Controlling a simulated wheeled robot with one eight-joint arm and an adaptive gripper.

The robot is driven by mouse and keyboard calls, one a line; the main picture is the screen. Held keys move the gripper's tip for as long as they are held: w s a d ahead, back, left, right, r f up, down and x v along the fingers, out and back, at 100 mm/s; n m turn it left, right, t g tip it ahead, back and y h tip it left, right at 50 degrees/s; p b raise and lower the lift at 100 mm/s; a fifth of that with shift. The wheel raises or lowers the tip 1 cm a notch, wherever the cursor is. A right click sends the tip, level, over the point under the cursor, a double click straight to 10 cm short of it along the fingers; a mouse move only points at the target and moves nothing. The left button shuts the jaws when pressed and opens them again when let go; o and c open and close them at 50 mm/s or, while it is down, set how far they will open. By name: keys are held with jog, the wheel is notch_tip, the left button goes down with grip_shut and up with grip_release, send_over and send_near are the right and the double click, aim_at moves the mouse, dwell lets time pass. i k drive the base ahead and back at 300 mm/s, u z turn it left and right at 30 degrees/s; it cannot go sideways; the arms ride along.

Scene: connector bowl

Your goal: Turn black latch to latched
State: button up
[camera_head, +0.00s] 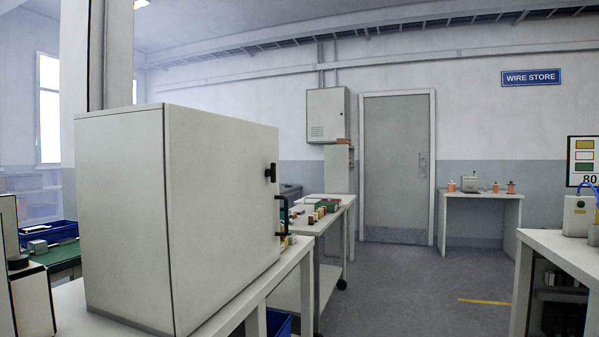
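A small black latch (270,172) sticks out from the right-hand edge of a large off-white cabinet (165,215). A black bar handle (281,216) is below it on the same face. I see that face nearly edge-on, so I cannot tell whether the latch is turned to latched. The cabinet stands on a white bench (258,290) at the left. The cabinet's near side and right side look closed. My gripper is not in view.
A white table (325,222) with small coloured parts stands behind the cabinet. A white table with spools (483,197) is by the far wall. A bench (565,250) is at the right edge. The grey floor (400,290) between them is clear.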

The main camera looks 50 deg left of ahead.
aim_at(271, 172)
jog(key=i, duration=0.95)
jog(key=u, duration=1.8)
